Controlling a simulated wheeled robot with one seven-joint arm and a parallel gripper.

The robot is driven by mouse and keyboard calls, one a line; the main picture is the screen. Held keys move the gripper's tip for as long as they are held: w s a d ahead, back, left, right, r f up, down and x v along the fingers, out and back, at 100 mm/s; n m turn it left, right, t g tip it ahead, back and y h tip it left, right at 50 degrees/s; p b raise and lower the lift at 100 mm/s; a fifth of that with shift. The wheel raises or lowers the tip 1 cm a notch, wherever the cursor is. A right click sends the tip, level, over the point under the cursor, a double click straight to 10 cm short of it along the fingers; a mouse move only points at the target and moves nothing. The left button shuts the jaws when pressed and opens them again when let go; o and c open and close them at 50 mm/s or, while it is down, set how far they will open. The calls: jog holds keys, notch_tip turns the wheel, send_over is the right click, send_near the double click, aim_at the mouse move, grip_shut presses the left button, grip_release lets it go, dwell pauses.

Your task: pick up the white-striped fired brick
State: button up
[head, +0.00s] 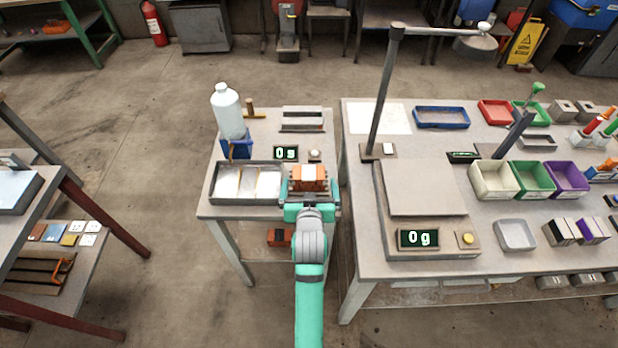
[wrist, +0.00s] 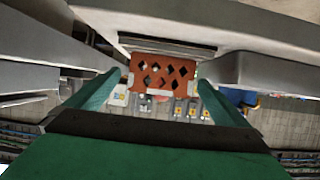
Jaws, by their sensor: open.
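The orange-red fired brick (head: 308,184) with a white band across its top is at the right side of the small table in the head view. In the wrist view the brick (wrist: 162,75) shows a face with rows of diamond-shaped holes. My gripper (head: 309,197) is at the brick's near side, its jaws open. In the wrist view one teal finger stands on each side, their tips close to the brick's left and right ends. I cannot tell whether the fingers touch it. The white band is not clear in the wrist view.
A metal tray (head: 246,201) lies just left of the brick. A small display (head: 286,153) reading 0 g and a metal rack (head: 303,119) are behind it. A bottle (head: 227,110) stands at the back left. The larger table (head: 356,287) with a scale (head: 426,190) is close on the right.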

aim_at(309, 183)
jog(key=shift+x, duration=2.2)
jog(key=shift+a, duration=0.1)
jog(key=c, duration=1.4)
jog(key=shift+o, duration=0.2)
jog(key=shift+r, duration=0.15)
